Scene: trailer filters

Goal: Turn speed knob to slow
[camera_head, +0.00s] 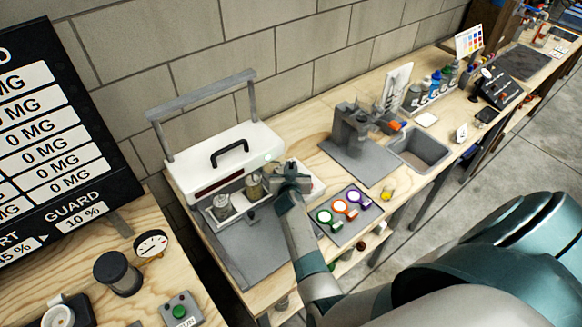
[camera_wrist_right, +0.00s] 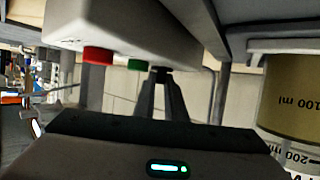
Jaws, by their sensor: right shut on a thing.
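My right gripper (camera_head: 290,180) is at the front of the bench, by a small white control box (camera_head: 314,187) beside the white machine. In the right wrist view my gripper's fingers (camera_wrist_right: 161,80) are shut on a small dark knob (camera_wrist_right: 161,70) on the white control box (camera_wrist_right: 120,25). A red button (camera_wrist_right: 97,54) and a green button (camera_wrist_right: 135,65) stick out beside the knob. The knob's pointer and any speed marks are hidden, so its setting cannot be told. My left gripper is not in view.
The white machine (camera_head: 215,150) with a grey frame stands left of my gripper, with glass jars (camera_head: 222,206) at its front. A grey tray (camera_head: 345,231) with coloured ring-shaped pieces lies to the right. In the wrist view a marked beaker (camera_wrist_right: 296,105) is close on the right.

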